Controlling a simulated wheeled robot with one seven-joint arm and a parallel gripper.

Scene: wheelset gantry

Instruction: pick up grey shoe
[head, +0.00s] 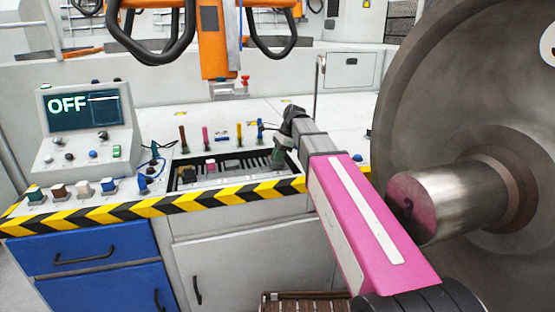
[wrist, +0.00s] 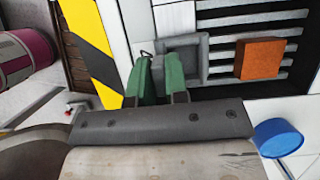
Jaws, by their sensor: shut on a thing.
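My gripper (wrist: 160,88) reaches over the slatted tray of the console, its two green fingers close together. They are shut on a small grey piece, the grey shoe (wrist: 158,72), which shows only as a narrow strip between them. In the head view my gripper (head: 280,157) is at the right end of the tray, and the shoe cannot be made out there. A square grey frame (wrist: 185,55) lies just beyond the fingers. I cannot tell whether the shoe still touches the tray.
An orange block (wrist: 260,58) sits on the dark slats. Several coloured upright handles (head: 221,135) stand behind the tray. A yellow-and-black striped edge (head: 150,205) runs along the front. A control panel (head: 85,115) reading OFF is at left; a large steel wheel (head: 440,90) is at right.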

